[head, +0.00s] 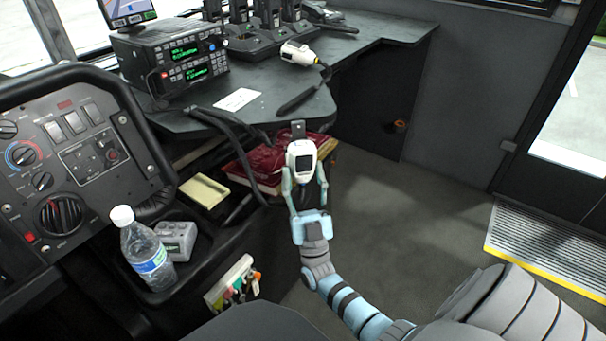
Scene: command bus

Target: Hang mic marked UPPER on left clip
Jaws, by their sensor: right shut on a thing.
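A white hand mic with a dark face (302,158) is held upright between the fingers of my right gripper (305,190), just off the desk's front edge. A small dark grey tab (298,127), perhaps a clip, shows directly above the mic; I cannot tell whether they touch. A second white mic (298,53) lies on the desk farther back. The two-unit radio (178,55) with green displays stands at the desk's left. The markings on the mics and radio are too small to read surely. My left gripper is out of view.
Black cables (225,122) hang over the edge of the dark desk (255,80). Red books (262,160) sit on a shelf below. A water bottle (146,250) and dashboard panel (75,150) are at left. The floor (410,210) to the right is clear.

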